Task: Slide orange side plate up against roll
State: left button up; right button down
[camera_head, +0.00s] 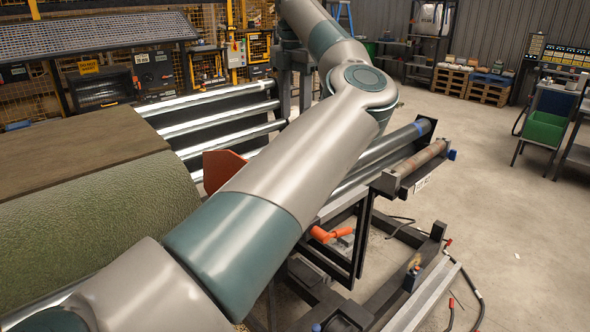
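The turf roll (110,228) is a large green cylinder at the left, with a brown flat sheet (70,150) over its top. The orange side plate (220,167) stands just right of the roll's right end. Only its upper left part shows; my arm hides the rest. Its left edge is close to the roll's end, but I cannot tell whether they touch. One of my arms crosses the view from the bottom left to the top middle, in front of the plate. Neither gripper is in view.
Steel rollers (215,122) lie behind the plate. An orange handle (332,235) sits on the dark machine frame (360,238) right of my arm. A rusty roller (420,160) lies at the frame's right end. Clear concrete floor (520,215) extends to the right.

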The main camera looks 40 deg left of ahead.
pick_arm(q)
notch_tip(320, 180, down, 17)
jog(key=p, duration=0.6)
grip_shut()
